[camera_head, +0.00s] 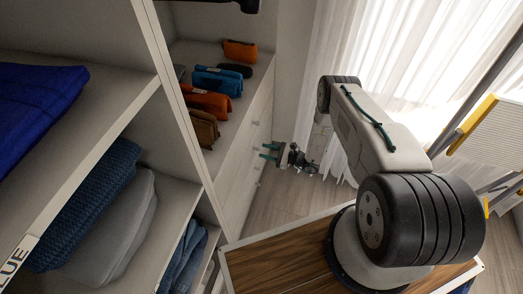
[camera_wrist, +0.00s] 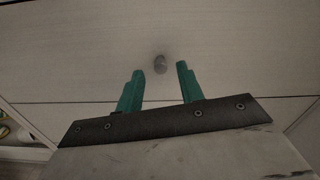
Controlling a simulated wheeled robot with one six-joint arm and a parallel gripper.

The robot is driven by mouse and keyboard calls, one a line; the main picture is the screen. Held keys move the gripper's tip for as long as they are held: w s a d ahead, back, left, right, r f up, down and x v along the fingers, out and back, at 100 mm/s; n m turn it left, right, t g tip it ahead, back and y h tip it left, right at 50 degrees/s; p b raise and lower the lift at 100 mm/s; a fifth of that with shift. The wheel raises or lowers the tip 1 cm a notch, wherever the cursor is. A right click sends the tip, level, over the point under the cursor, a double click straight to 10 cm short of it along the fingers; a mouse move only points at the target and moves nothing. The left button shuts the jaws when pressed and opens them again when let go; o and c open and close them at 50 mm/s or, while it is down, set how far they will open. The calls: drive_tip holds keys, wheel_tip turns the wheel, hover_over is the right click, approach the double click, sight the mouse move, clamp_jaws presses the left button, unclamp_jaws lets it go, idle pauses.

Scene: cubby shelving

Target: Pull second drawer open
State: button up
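A pale drawer front (camera_wrist: 75,55) fills most of the wrist view, with a small round grey knob (camera_wrist: 160,62) on it. My gripper (camera_wrist: 160,72) is open, its two green fingers spread with the knob between their tips in the picture. I cannot tell whether the tips reach around the knob, and I see no contact. In the head view my gripper (camera_head: 267,152) faces the stack of closed drawers (camera_head: 250,135) in the cabinet's side. Small knobs show on the fronts; I cannot tell for sure which drawer is the second.
Above the drawers a shelf holds orange, blue and brown pouches (camera_head: 218,80). Cubbies at left hold folded blue cloth (camera_head: 40,95) and a grey cushion (camera_head: 115,235). A white curtain (camera_head: 320,60) hangs beyond my arm. Clear wooden floor (camera_head: 295,195) lies before the drawers.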

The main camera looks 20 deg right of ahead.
drive_tip(key=shift+x, duration=1.4)
clamp_jaws()
drive_tip(key=shift+d, duration=0.1)
